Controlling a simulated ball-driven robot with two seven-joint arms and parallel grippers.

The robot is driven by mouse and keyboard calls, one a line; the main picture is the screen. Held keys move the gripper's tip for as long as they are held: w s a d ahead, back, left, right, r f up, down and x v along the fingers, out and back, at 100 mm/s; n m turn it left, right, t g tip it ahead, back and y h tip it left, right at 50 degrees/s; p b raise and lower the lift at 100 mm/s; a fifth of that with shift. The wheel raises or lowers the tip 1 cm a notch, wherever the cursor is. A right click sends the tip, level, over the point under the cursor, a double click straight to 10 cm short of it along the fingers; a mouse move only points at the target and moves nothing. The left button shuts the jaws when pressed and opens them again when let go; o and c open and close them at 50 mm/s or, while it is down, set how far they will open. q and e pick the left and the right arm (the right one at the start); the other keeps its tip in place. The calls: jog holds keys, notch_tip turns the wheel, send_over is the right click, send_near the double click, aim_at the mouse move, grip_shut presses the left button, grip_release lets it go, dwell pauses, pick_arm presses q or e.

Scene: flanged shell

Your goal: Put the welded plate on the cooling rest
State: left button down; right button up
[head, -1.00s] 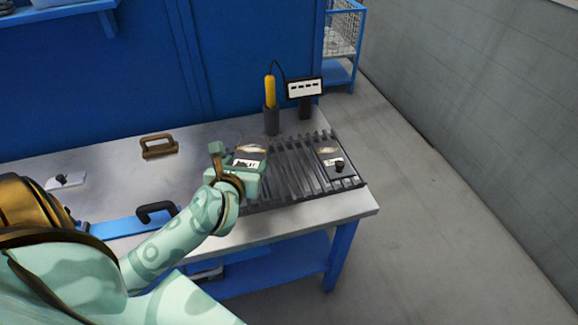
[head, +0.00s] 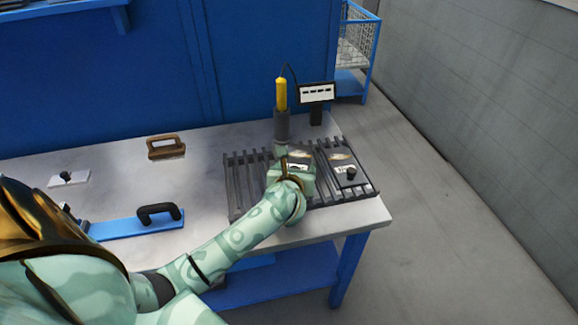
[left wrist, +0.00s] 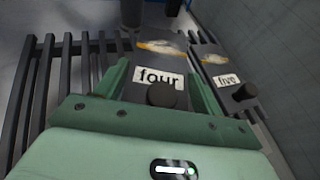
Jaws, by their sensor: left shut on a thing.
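My left gripper (head: 291,168) is shut on a dark plate labelled "four" (left wrist: 165,52), with its fingers on either side of the plate near its black knob (left wrist: 163,95). The plate has a pale, brownish weld mark at its far end, and part of it shows in the head view (head: 299,157). It is over the right half of the cooling rest (head: 238,190), a dark slatted rack; I cannot tell whether it touches the slats. A second plate, labelled "five" (left wrist: 228,80), lies on the rack's right end (head: 345,173), close beside it. My right gripper is not in view.
A dark holder with a yellow-handled tool (head: 281,95) and a small display (head: 317,93) stand behind the rack. The rack's left slats are bare. A brown-handled block (head: 166,148), a blue bar with a black handle (head: 135,222) and a pale plate (head: 68,178) lie left.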

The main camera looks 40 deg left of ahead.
pick_arm(q)
jog(key=shift+w+d+f, duration=0.1)
jog(key=shift+w+f, duration=0.1)
jog(key=shift+w, duration=0.1)
notch_tip(320, 180, down, 3)
jog(key=shift+w+f+b, duration=0.1)
jog(key=shift+f+b, duration=0.05)
jog(key=shift+b, duration=0.7)
jog(key=shift+c, duration=1.1)
grip_release()
jog(key=shift+f, duration=0.15)
